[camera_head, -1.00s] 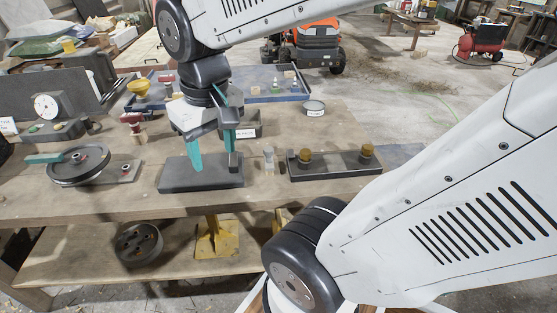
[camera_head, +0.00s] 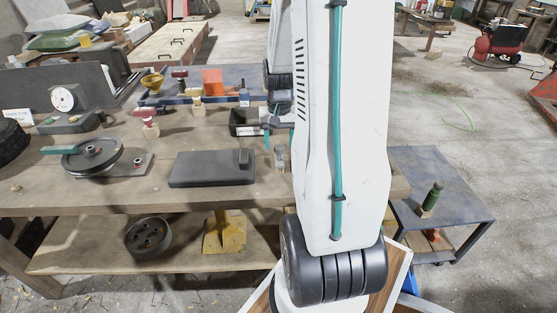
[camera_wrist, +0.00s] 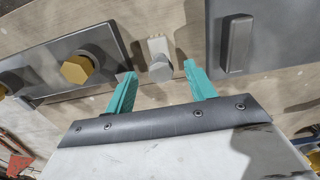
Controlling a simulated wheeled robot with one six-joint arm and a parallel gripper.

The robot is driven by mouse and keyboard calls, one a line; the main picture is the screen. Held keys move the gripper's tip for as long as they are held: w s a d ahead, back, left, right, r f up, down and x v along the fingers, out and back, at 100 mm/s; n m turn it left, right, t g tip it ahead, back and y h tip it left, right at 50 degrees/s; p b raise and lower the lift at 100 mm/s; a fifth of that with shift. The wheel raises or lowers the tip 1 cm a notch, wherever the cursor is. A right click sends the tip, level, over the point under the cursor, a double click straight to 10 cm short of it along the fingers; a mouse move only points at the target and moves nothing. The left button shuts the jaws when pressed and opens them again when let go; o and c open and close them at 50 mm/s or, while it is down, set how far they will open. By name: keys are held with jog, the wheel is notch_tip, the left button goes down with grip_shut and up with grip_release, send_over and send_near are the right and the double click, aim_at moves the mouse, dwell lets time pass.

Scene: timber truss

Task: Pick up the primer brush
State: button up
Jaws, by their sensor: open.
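No brush can be named with certainty. A small upright piece with a grey rounded top and pale block base (camera_head: 280,158) stands on the workbench (camera_head: 120,195), right of the dark plate. It also shows in the wrist view (camera_wrist: 160,70). My gripper (camera_wrist: 160,80) is open, its teal fingers on either side of this piece in that picture; contact cannot be told. In the head view my gripper (camera_head: 275,140) is partly hidden behind my arm.
The dark plate (camera_head: 205,169) carries a grey bar (camera_wrist: 237,43). A tray with gold hex pieces (camera_wrist: 77,69) lies on the other side. A wheel on a plate (camera_head: 92,157), red-topped pieces (camera_head: 150,123) and a black bin (camera_head: 243,121) are nearby. A low side table (camera_head: 450,215) stands right.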

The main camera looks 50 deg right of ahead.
aim_at(279, 147)
notch_tip(279, 147, down, 5)
jog(key=shift+w+d+f, duration=0.1)
jog(key=shift+w+d, duration=0.05)
jog(key=c, duration=1.1)
jog(key=shift+o, duration=0.2)
jog(key=shift+r, duration=0.7)
notch_tip(279, 147, up, 2)
jog(key=shift+r, duration=0.15)
jog(key=w+d+r, duration=0.1)
jog(key=w+d, duration=0.3)
jog(key=d, duration=1.1)
jog(key=shift+w+d+r, duration=0.15)
jog(key=shift+d+r, duration=0.05)
